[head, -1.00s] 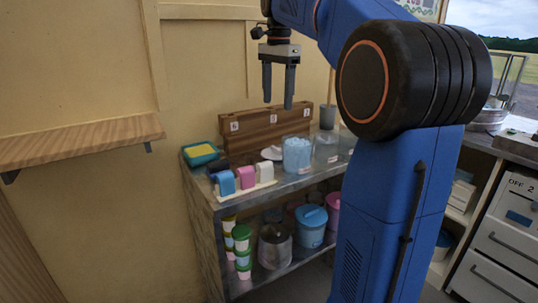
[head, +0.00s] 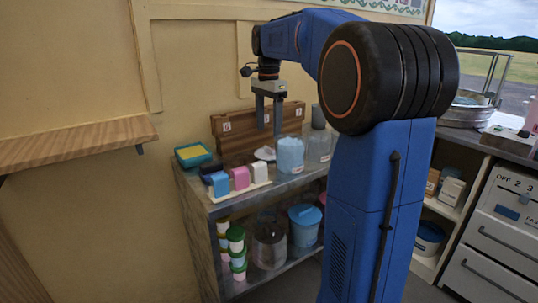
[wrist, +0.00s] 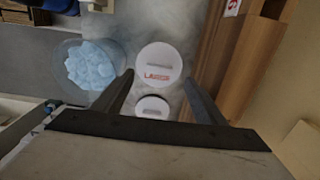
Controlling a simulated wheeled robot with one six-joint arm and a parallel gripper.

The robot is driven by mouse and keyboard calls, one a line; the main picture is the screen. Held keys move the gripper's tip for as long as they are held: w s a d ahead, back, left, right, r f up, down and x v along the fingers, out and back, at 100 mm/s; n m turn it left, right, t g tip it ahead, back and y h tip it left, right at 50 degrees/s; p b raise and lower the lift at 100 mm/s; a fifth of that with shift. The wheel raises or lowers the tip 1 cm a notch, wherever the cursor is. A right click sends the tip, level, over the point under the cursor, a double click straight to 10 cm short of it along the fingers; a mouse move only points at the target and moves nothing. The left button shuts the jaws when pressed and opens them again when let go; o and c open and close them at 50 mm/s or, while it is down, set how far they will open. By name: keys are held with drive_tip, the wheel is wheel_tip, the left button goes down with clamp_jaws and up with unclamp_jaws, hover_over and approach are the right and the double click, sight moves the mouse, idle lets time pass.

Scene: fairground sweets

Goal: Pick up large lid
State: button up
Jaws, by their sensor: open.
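The large lid (wrist: 158,58) is a white disc with red lettering and a grip bar, lying flat on the metal counter in the wrist view. A smaller white lid (wrist: 152,107) lies just below it in that view. My gripper (wrist: 158,76) is open and empty. It points down above the lids, with the large lid showing between its fingertips and no contact visible. In the head view my gripper (head: 268,132) hangs above the counter, and the white lids (head: 265,153) show small below it, hard to tell apart.
A clear tub of pale blue sweets (wrist: 92,64) stands left of the large lid in the wrist view. A wooden numbered rack (wrist: 247,65) stands close on the right.

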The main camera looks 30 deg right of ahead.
sight(269, 148)
drive_tip(key=shift+s+f, duration=0.1)
drive_tip(key=shift+f, duration=3)
drive_tip(key=c, duration=1.1)
